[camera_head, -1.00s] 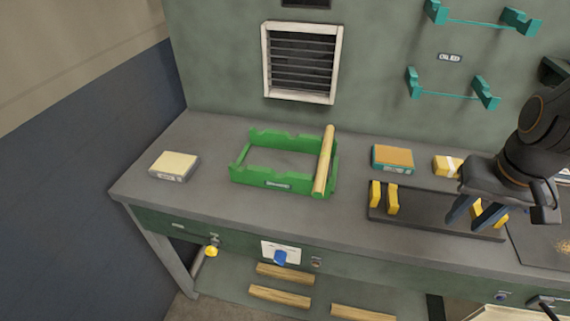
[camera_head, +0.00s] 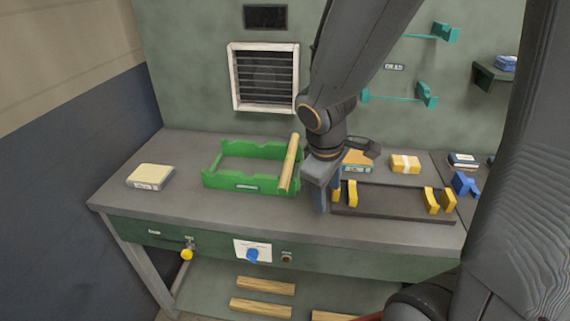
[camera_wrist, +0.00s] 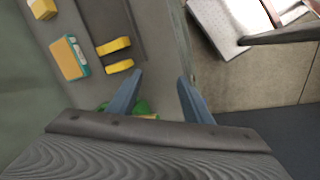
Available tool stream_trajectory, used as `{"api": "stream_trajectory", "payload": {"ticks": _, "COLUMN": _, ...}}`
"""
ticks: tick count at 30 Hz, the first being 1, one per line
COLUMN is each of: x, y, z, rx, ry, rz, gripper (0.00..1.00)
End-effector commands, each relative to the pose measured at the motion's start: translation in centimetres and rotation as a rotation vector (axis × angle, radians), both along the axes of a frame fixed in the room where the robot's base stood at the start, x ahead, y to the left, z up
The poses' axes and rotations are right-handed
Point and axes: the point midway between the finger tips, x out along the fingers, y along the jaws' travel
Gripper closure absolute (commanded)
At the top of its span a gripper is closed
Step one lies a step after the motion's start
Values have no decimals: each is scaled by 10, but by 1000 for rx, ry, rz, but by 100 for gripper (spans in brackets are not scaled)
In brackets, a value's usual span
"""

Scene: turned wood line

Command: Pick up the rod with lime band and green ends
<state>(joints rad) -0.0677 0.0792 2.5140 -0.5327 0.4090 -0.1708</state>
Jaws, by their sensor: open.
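A pale wooden rod (camera_head: 289,163) lies across the right end of a green cradle (camera_head: 249,189) on the bench, its near end toward the front edge. I cannot make out a lime band or the colour of its ends. A bit of the green cradle (camera_wrist: 141,106) shows there low behind the fingers; the gripper body hides the rest.
A black rack (camera_head: 385,205) with yellow supports stands right of my gripper. An orange-topped block (camera_head: 357,158) and a yellow block (camera_head: 405,163) lie behind it. A sanding block (camera_head: 150,176) lies at left. The bench front left is clear.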

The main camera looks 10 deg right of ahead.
Motion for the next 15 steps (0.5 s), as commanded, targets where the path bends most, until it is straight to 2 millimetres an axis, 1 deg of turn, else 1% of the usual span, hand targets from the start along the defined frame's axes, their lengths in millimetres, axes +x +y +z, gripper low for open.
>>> {"api": "stream_trajectory", "payload": {"ticks": 1, "x": 10, "y": -2, "z": -7, "rx": -63, "ry": 13, "rz": 134, "gripper": 55}}
{"api": "stream_trajectory", "payload": {"ticks": 5, "x": 37, "y": -8, "z": -12, "rx": -233, "ry": 44, "rz": 484, "gripper": 55}}
{"api": "stream_trajectory", "payload": {"ticks": 8, "x": 62, "y": -8, "z": -15, "rx": -368, "ry": 67, "rz": 752, "gripper": 55}}
{"api": "stream_trajectory", "payload": {"ticks": 9, "x": 73, "y": -7, "z": -15, "rx": -424, "ry": 76, "rz": 858, "gripper": 55}}
{"api": "stream_trajectory", "payload": {"ticks": 11, "x": 89, "y": -3, "z": -16, "rx": -508, "ry": 90, "rz": 1015, "gripper": 55}}
{"api": "stream_trajectory", "payload": {"ticks": 12, "x": 100, "y": 1, "z": -17, "rx": -563, "ry": 99, "rz": 1117, "gripper": 55}}
{"api": "stream_trajectory", "payload": {"ticks": 15, "x": 125, "y": 12, "z": -17, "rx": -697, "ry": 118, "rz": 1350, "gripper": 55}}
